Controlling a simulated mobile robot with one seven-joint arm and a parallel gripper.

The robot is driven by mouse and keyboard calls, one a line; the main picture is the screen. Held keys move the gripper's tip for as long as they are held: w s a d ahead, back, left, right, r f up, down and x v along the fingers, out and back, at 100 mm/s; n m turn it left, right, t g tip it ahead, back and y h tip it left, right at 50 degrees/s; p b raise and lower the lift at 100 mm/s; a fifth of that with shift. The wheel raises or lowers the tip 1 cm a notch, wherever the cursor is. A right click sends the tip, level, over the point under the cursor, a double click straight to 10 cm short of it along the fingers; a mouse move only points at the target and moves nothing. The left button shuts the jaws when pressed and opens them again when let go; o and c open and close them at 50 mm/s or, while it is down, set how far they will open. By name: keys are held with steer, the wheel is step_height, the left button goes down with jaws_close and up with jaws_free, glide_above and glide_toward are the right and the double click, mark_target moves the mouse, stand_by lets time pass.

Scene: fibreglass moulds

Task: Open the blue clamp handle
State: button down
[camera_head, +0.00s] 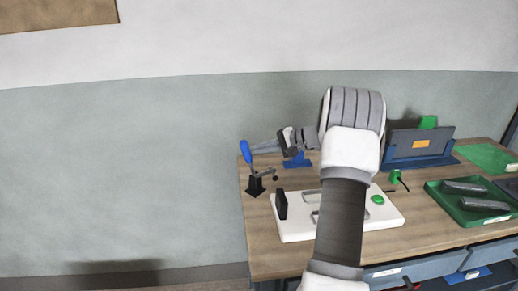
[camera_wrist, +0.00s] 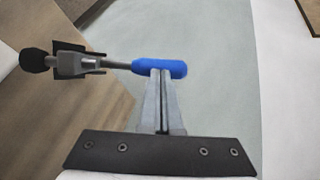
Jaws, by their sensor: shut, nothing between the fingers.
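The blue clamp handle (camera_head: 245,152) stands up, slightly tilted, above a clamp with a black base (camera_head: 255,184) at the left end of the workbench. In the wrist view the blue handle (camera_wrist: 172,67) lies crosswise, and its metal rod runs left to the clamp body (camera_wrist: 70,65). My gripper (camera_head: 255,149) reaches in from the right with its fingertips beside the handle. In the wrist view the fingers of my gripper (camera_wrist: 160,73) are pressed together with nothing between them, and their tips overlap the blue grip. I cannot tell whether they touch it.
The wooden workbench (camera_head: 260,262) carries a white mould plate (camera_head: 295,232) with a black block, partly hidden by my arm. A green tray (camera_head: 450,215) with dark pieces and a blue holder (camera_head: 420,162) stand at the right. The space left of the handle is free to the wall.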

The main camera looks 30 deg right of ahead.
mark_target(247, 147)
steer(key=w+g+p, duration=0.1)
steer(key=p, duration=0.1)
steer(key=w+f+m+g+h+p, duration=0.1)
steer(key=w+p, duration=0.1)
steer(key=p, duration=0.1)
steer(key=w+a+g+p, duration=0.1)
steer(key=g+p, duration=0.1)
steer(key=shift+w+a+f+h, duration=0.1)
steer(key=shift+w+f+h, duration=0.2)
steer(key=shift+w+h, duration=0.1)
stand_by(0.4)
steer(key=shift+r+p, duration=0.1)
steer(key=shift+p, duration=0.2)
